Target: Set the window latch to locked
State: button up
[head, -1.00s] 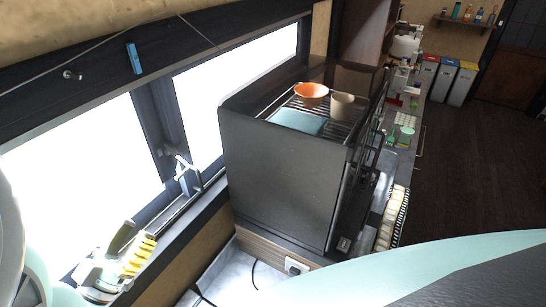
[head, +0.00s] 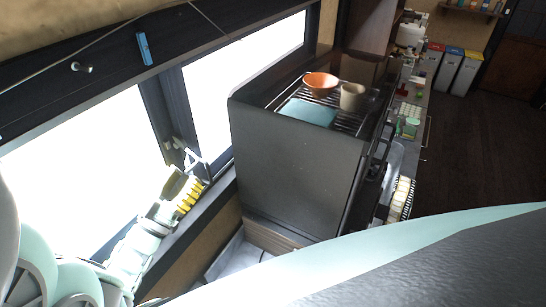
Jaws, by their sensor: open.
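The window latch (head: 191,158) is a small pale grey handle on the dark upright between the two window panes, in the middle left of the head view. Its lower part is hidden by my gripper, and its exact setting is hard to read. My gripper (head: 188,183) is open, with yellow ridged pads on one finger and a dark finger beside it. Its fingertips are just below the latch and overlap its lower end in the picture. I cannot tell whether they touch it. Nothing shows between the fingers.
A large dark oven-like box (head: 290,165) stands close to the right of the latch. An orange bowl (head: 321,84), a beige cup (head: 352,96) and a blue-grey flat item (head: 308,112) sit on its top rack. A dark sill (head: 205,208) runs under the window. Open floor lies at far right.

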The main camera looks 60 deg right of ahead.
jog(key=shift+x, duration=1.2)
jog(key=shift+a, duration=0.1)
grip_shut()
